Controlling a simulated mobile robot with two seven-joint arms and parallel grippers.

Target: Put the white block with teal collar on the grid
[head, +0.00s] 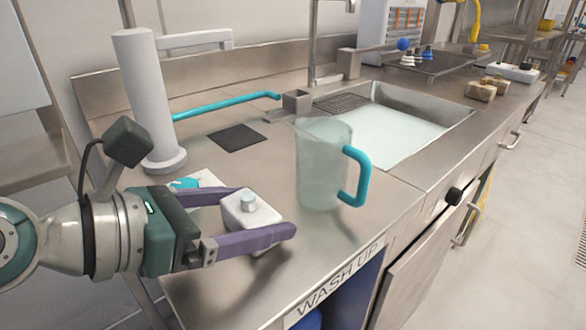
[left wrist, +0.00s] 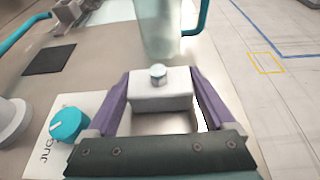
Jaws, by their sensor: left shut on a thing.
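The white block (head: 250,211) has a short metallic cylinder on top with a faint teal tint at its base. My left gripper (head: 268,212) has its purple fingers shut on the block's sides, above the front of the steel counter. The left wrist view also shows the block (left wrist: 160,93) between the fingers, its top knob upward. Its height above the counter is hard to tell. A dark grating (head: 343,102) lies at the sink's left back corner, and a flat dark square (head: 238,137) lies on the counter; I cannot tell which is the grid. My right gripper is not in view.
A frosted jug (head: 322,165) with a teal handle stands right of the block. A white column (head: 147,100) and a teal pipe (head: 225,106) are behind. A white panel with a teal dial (left wrist: 67,124) is beside the gripper. The sink (head: 400,135) lies beyond the jug.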

